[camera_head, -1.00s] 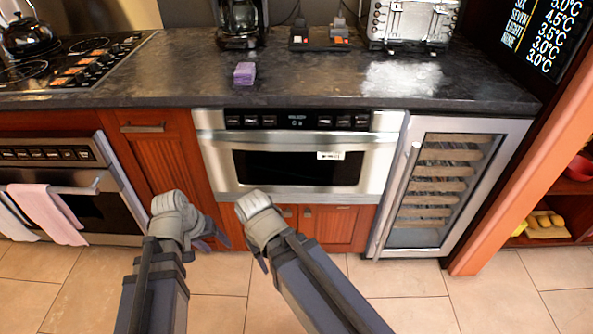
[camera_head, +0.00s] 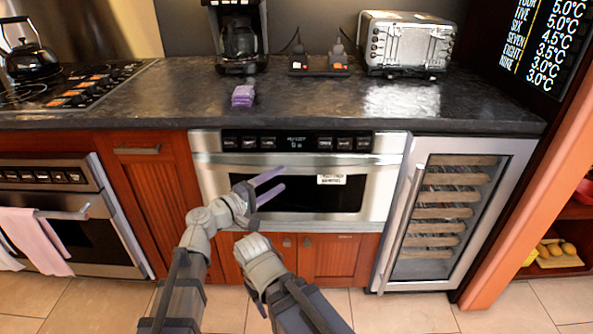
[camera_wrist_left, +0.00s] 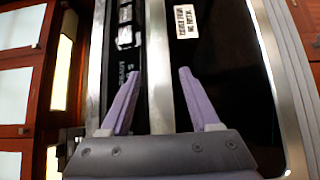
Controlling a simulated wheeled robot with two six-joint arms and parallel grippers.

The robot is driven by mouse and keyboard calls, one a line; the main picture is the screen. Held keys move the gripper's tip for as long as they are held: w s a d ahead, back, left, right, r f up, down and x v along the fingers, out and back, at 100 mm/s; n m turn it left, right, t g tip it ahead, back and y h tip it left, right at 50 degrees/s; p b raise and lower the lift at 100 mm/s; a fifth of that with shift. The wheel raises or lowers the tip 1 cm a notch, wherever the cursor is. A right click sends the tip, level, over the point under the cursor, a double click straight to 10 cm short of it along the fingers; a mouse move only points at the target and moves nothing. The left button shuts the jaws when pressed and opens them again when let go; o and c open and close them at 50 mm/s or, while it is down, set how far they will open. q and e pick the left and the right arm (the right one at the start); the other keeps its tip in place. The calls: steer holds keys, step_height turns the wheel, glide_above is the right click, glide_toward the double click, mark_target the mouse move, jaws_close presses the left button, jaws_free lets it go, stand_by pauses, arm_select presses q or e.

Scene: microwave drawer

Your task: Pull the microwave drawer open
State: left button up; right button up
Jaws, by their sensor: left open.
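The microwave drawer (camera_head: 215,180) is a steel front with a dark window, set under the counter and looking shut. Its handle (camera_head: 300,160) is a horizontal silver bar along the top of the front; in the left wrist view the bar (camera_wrist_left: 158,40) runs upright. My left gripper (camera_head: 283,178) is open and empty, in front of the drawer and just below the handle in the head view. In the left wrist view its purple fingers (camera_wrist_left: 160,73) lie either side of the bar; contact cannot be told. My right arm's end (camera_head: 258,258) is low in front of the cabinet, its fingers hidden.
The control panel (camera_head: 297,141) is above the handle. A wine cooler (camera_head: 440,215) stands to the right, an oven (camera_head: 60,215) with towels to the left. A purple block (camera_head: 243,96), coffee maker (camera_head: 238,40) and toaster oven (camera_head: 407,43) are on the counter (camera_head: 330,105).

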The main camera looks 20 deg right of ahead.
mark_target(295, 171)
arm_select(q)
steer(key=x, duration=0.7)
steer(key=shift+w+d, duration=0.2)
steer(key=shift+d, duration=0.15)
steer(key=shift+c, duration=0.4)
jaws_close()
stand_by(0.7)
